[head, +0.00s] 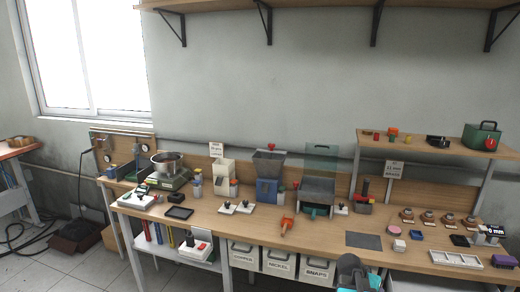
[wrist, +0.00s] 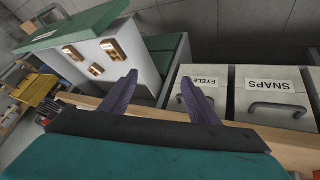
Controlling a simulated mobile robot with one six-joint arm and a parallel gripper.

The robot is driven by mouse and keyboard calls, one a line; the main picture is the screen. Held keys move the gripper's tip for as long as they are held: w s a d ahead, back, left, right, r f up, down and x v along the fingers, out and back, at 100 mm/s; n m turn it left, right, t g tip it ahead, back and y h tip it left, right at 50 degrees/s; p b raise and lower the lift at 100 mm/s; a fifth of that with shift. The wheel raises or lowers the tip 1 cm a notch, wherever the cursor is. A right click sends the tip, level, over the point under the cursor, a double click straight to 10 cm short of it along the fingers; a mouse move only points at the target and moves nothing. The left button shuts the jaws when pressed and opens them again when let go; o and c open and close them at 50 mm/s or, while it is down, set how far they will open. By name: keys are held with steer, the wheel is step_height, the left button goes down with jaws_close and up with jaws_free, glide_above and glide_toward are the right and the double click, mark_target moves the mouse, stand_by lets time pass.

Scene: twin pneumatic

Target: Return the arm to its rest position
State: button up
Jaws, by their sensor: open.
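My gripper (wrist: 160,80) shows in the wrist view with its two dark purple fingers spread apart and nothing between them. Beyond the fingertips are a pale box (wrist: 95,62) with brass fittings and a green lid, and labelled bins. The fingers overlap these in the picture; I cannot tell any contact. In the head view a teal and dark part of my arm (head: 352,272) shows at the bottom edge, in front of the workbench and its bins. The fingers are not clearly seen there.
A raised shelf (head: 420,148) stands at right.

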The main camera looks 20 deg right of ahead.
steer(key=a+f+n+y, duration=0.2)
steer(key=a+f+n, duration=0.2)
steer(key=a, duration=1)
steer(key=w+a+f+n+g+y, duration=0.1)
steer(key=a+f+n+y, duration=0.25)
steer(key=a, duration=0.95)
steer(key=a+f+n+y, duration=0.2)
steer(key=a+f+n, duration=0.15)
steer(key=a, duration=1.05)
steer(key=s+f+g+b, duration=0.2)
steer(key=s+f+b, duration=0.4)
steer(key=f, duration=0.6)
steer(key=s+f+g+b, duration=0.2)
steer(key=s+f+b, duration=0.4)
steer(key=s+f, duration=0.5)
steer(key=s+f+g+b, duration=0.1)
steer(key=s+f+b, duration=0.5)
steer(key=f, duration=0.7)
steer(key=shift+s+a+f+g, duration=0.35)
steer(key=shift+s+a+g, duration=0.05)
steer(key=shift+s, duration=0.85)
steer(key=shift+c, duration=0.3)
steer(key=c, duration=0.6)
steer(key=shift+d, duration=0.1)
